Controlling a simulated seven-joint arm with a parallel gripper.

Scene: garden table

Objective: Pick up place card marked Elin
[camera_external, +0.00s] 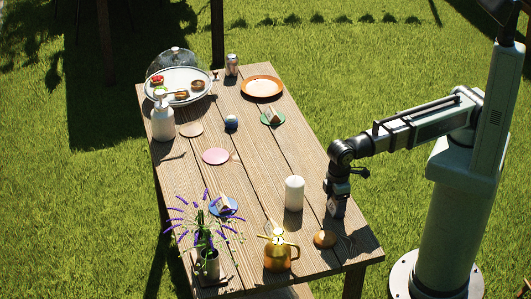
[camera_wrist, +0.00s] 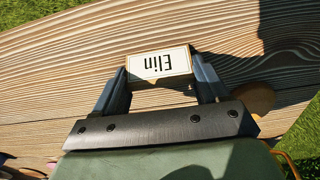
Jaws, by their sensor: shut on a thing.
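The place card marked Elin (camera_wrist: 158,64) is cream-white with dark letters, which read upside down in the wrist view. My gripper (camera_wrist: 160,78) is shut on it, with one finger at each side of the card. In the external view my gripper (camera_external: 337,207) is low over the right side of the wooden table (camera_external: 250,175), to the right of the white candle. The card cannot be made out clearly there. I cannot tell whether it touches the table.
The white candle (camera_external: 294,194) stands left of my gripper, and a brown disc (camera_external: 325,239) lies in front. An orange plate (camera_external: 262,86) and domed tray (camera_external: 205,97) are farther back.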

